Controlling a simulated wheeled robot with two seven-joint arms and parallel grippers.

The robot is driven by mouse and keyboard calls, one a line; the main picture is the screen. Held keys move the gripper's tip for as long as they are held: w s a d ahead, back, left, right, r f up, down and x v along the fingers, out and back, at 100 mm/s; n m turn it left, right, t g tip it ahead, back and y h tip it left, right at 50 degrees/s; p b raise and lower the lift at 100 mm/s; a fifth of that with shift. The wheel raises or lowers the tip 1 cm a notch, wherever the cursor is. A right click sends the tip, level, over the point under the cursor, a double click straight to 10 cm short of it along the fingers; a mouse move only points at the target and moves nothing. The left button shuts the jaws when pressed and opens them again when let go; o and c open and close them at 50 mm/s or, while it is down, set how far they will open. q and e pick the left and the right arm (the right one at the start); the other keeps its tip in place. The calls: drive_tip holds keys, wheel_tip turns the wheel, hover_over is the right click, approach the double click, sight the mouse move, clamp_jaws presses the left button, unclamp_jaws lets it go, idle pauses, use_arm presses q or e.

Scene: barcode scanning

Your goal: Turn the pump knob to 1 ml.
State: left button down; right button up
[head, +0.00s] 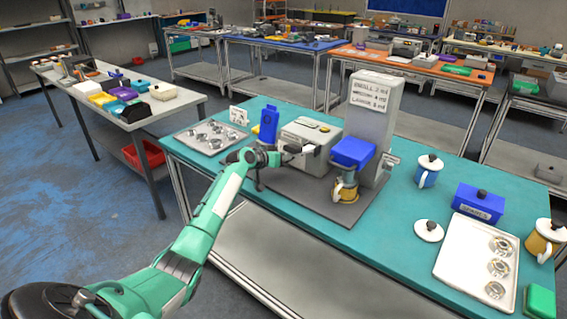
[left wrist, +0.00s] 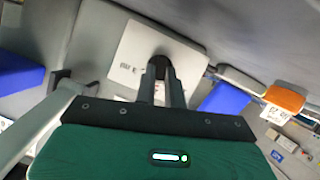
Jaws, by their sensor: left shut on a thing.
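The pump appears to be the grey box (head: 303,132) on the dark base plate on the teal table. My left gripper (head: 308,149) reaches its front face from the left. In the left wrist view, the gripper (left wrist: 162,72) is shut on a dark knob (left wrist: 163,60) in front of a pale square plate (left wrist: 135,45). Small dark marks on the plate are too small to read. The fingers hide most of the knob, so its setting cannot be told. My right gripper is not in view.
A tall grey tower (head: 373,115) with a sign and a blue block (head: 352,151) stands right of the box, above a yellow mug (head: 346,190). A blue bottle-like object (head: 268,124) stands left. A white tray (head: 478,262) and a blue mug (head: 428,172) lie further right.

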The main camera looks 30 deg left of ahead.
use_arm(q)
drive_tip(key=n+b, duration=0.1)
drive_tip(key=n+h+b, duration=0.2)
drive_tip(key=b, duration=0.1)
drive_tip(key=shift+a+f+n+t, duration=0.25)
drive_tip(key=shift+f+n+t, duration=0.05)
drive_tip(key=shift+f+n, duration=0.1)
drive_tip(key=shift+a+n+h+b, duration=0.1)
drive_tip(key=shift+n+h+b, duration=0.6)
drive_tip(key=shift+n+b, duration=0.2)
drive_tip(key=shift+r+n, duration=0.1)
drive_tip(key=shift+n, duration=0.3)
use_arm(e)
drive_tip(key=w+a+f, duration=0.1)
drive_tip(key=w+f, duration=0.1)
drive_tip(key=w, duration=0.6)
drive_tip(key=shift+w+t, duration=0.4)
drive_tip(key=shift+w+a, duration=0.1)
use_arm(q)
drive_tip(key=c, duration=1.5)
unclamp_jaws()
drive_tip(key=shift+w, duration=0.1)
drive_tip(key=shift+a, duration=0.1)
